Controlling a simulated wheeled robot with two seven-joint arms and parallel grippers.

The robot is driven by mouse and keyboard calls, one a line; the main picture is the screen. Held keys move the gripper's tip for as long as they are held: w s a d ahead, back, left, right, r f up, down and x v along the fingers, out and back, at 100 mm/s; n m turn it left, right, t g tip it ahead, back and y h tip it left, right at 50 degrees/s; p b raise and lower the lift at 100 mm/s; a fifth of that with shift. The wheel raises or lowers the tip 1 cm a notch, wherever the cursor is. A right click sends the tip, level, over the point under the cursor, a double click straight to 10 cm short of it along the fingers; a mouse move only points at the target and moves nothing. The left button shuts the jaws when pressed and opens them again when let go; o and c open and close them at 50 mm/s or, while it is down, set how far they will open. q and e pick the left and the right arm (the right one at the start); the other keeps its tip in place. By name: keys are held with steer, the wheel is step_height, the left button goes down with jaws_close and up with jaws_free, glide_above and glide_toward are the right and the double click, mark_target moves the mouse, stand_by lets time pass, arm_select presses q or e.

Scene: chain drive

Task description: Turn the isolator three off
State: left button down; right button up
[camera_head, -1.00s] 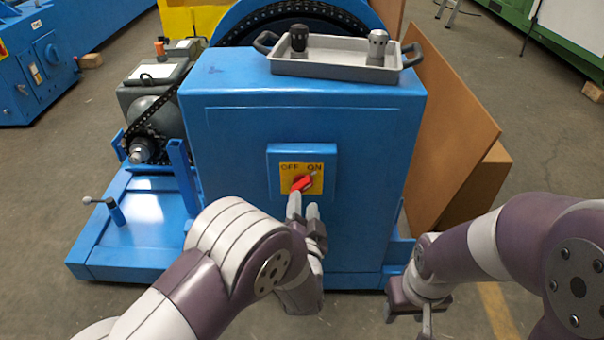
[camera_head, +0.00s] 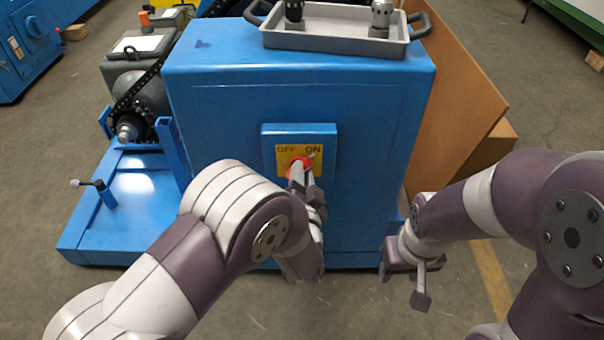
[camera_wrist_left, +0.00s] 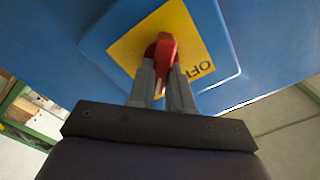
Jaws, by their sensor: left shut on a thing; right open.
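The isolator is a red rotary handle (camera_head: 300,164) on a yellow plate (camera_head: 283,161) marked OFF at the left and ON at the right, set on a blue box on the front of the blue cabinet (camera_head: 221,125). My left gripper (camera_head: 300,175) is shut on the red handle, and its fingers partly cover it. In the left wrist view the red handle (camera_wrist_left: 166,50) sits between the two grey fingertips (camera_wrist_left: 161,78). The handle's exact angle is hard to tell in the head view. My right gripper (camera_head: 404,285) is open and empty, low at the right of the cabinet.
A motor with a chain (camera_head: 135,120) and a blue base plate (camera_head: 130,215) are at the left. Brown boards (camera_head: 455,120) lean at the right. The floor in front is clear.

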arm_select(q)
steer(key=shift+n, duration=0.3)
steer(key=shift+a+n+b, duration=0.2)
steer(key=shift+n+b, duration=0.1)
steer(key=shift+n, duration=2.55)
steer(key=shift+a+n+b, duration=0.15)
steer(key=shift+n+b, duration=0.1)
steer(key=shift+n, duration=2.65)
steer(key=shift+a+n+b, duration=0.2)
steer(key=shift+n+b, duration=0.1)
steer(key=shift+n, duration=2.55)
steer(key=c, duration=1)
jaws_free()
steer(key=shift+c, duration=0.2)
